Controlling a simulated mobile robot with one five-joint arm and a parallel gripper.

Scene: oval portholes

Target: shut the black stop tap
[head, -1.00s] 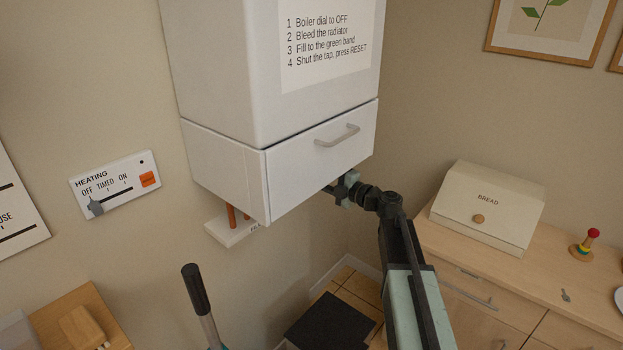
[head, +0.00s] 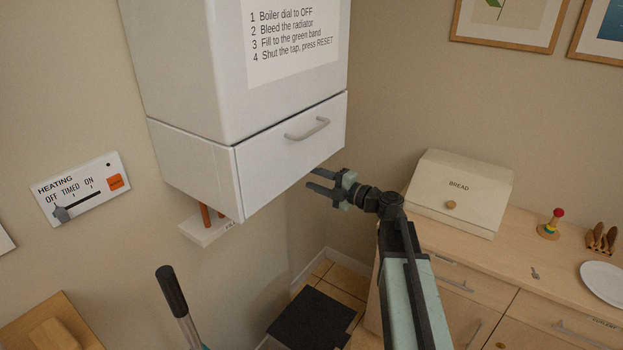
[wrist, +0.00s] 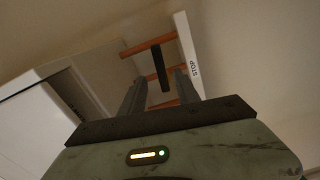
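The black stop tap (wrist: 162,68) is a dark bar across copper pipes, beside a white board (wrist: 190,55) marked STOP in the wrist view. My gripper (head: 311,179) is open and empty, to the right of the boiler's lower edge. In the wrist view the gripper's fingers (wrist: 158,88) stand apart, and the tap appears beyond them, between their tips.
The white boiler (head: 240,80) has a lower front panel with a handle (head: 307,129), just left of and above my gripper. A heating control (head: 80,190) is on the left wall. A counter with a bread bin (head: 460,193) stands at right. Open air lies below the boiler.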

